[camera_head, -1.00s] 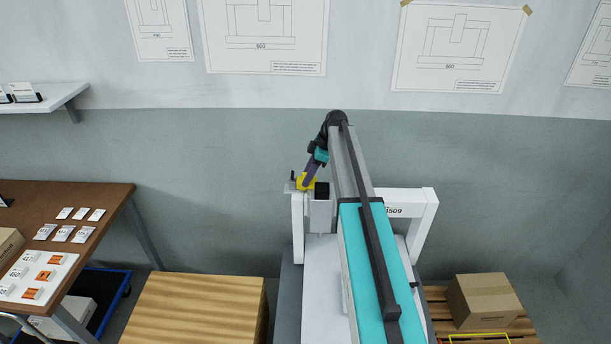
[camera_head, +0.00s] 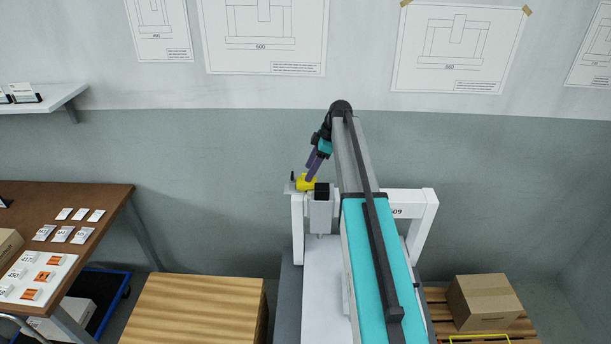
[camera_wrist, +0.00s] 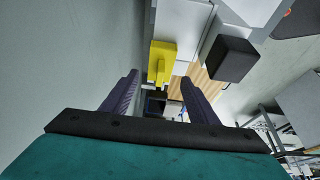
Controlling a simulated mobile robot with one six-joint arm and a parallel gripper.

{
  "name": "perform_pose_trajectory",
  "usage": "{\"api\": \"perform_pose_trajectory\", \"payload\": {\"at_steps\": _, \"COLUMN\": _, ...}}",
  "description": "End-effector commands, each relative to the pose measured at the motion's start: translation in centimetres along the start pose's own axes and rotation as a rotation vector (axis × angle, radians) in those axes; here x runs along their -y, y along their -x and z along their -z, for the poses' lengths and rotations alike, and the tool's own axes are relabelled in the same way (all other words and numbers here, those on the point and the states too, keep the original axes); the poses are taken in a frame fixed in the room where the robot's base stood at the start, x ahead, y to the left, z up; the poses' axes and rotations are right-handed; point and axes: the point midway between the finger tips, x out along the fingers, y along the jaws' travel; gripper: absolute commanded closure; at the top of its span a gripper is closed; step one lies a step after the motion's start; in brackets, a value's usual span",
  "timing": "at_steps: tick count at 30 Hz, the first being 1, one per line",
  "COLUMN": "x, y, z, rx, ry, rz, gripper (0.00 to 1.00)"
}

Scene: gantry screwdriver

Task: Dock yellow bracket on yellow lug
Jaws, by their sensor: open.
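The yellow bracket (camera_head: 305,185) sits at the top of the left post of the white gantry (camera_head: 298,225). In the wrist view the yellow piece (camera_wrist: 161,58) shows as a block with a narrower part pointing toward my fingers. I cannot tell a separate yellow lug from the bracket in either view. My gripper (camera_head: 309,177) is open, its purple fingers just above the bracket. In the wrist view my gripper (camera_wrist: 152,80) has its fingers spread wide with nothing between them, and the yellow piece lies beyond the tips.
A black block (camera_head: 322,190) on a grey housing (camera_head: 321,212) is right beside the bracket; the block also shows in the wrist view (camera_wrist: 231,59). A wooden crate (camera_head: 195,308) and a brown table (camera_head: 100,200) are at left. A cardboard box (camera_head: 490,302) is at right.

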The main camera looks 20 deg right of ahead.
Motion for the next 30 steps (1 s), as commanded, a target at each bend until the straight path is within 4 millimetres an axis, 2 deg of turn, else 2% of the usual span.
{"api": "perform_pose_trajectory", "payload": {"at_steps": 18, "x": -0.1, "y": 7.7, "z": -0.1, "rx": 0.000, "ry": 0.000, "rz": -0.002, "gripper": 0.46}}
{"api": "perform_pose_trajectory", "payload": {"at_steps": 24, "x": 0.0, "y": 8.9, "z": 0.0, "rx": 0.000, "ry": 0.000, "rz": 0.000, "gripper": 0.46}}
{"api": "perform_pose_trajectory", "payload": {"at_steps": 30, "x": 0.0, "y": 9.2, "z": 0.0, "rx": 0.000, "ry": 0.000, "rz": 0.000, "gripper": 0.46}}
